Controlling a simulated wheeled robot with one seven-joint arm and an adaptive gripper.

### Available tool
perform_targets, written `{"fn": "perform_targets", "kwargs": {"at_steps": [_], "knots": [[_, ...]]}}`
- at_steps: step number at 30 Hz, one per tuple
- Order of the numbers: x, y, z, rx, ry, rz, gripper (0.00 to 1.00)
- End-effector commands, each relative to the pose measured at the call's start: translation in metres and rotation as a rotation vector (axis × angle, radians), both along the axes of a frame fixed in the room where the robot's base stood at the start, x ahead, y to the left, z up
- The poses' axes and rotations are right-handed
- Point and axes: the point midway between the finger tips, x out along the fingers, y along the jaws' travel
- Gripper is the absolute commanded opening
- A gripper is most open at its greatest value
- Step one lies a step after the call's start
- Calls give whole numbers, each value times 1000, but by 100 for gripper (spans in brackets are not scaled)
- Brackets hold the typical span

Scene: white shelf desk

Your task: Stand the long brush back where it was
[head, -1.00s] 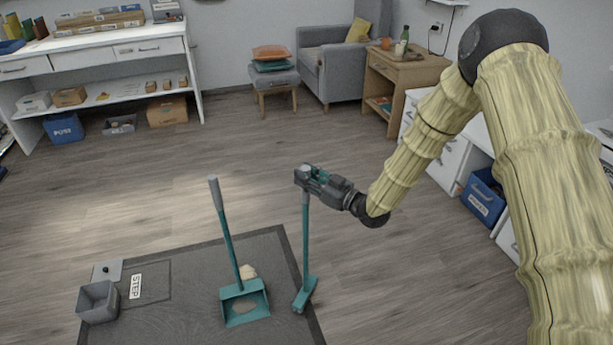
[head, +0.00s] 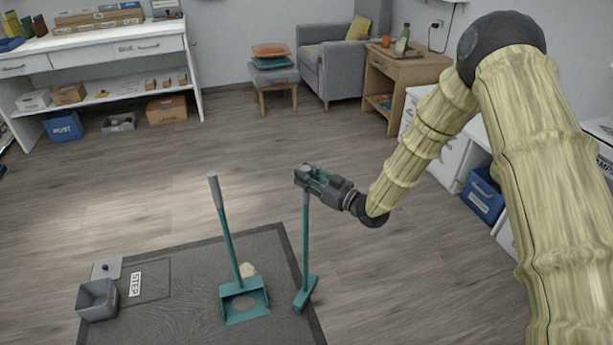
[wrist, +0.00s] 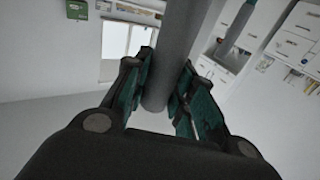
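The long brush (head: 306,240) has a teal shaft, a grey upper handle and a teal head. It stands nearly upright, its head at the right edge of the dark mat (head: 190,252). My gripper (head: 304,178) is at the top of its handle. In the wrist view the grey handle (wrist: 176,60) passes between the two teal-padded fingers, which lie close along both sides of it. A long-handled teal dustpan (head: 246,312) stands on the mat to the left of the brush, its grey-tipped handle (head: 214,188) leaning slightly left.
A beige lump (head: 248,270) lies behind the dustpan. A grey bin (head: 97,300) and a STEP label (head: 135,284) are on the mat's left. A blue box (head: 482,196) is at the right, below the white desk. The wooden floor behind the mat is clear.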

Motion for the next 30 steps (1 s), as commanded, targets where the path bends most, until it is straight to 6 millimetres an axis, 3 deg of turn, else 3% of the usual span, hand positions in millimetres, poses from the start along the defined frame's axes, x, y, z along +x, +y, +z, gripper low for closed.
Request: {"fn": "perform_targets", "kwargs": {"at_steps": [1,4,17,30], "knots": [[0,0,1,0,-1,0,32],[0,0,1,1,-1,0,50],[-4,-5,-1,0,1,-1,50],[-48,-63,-3,1,2,-2,50]]}}
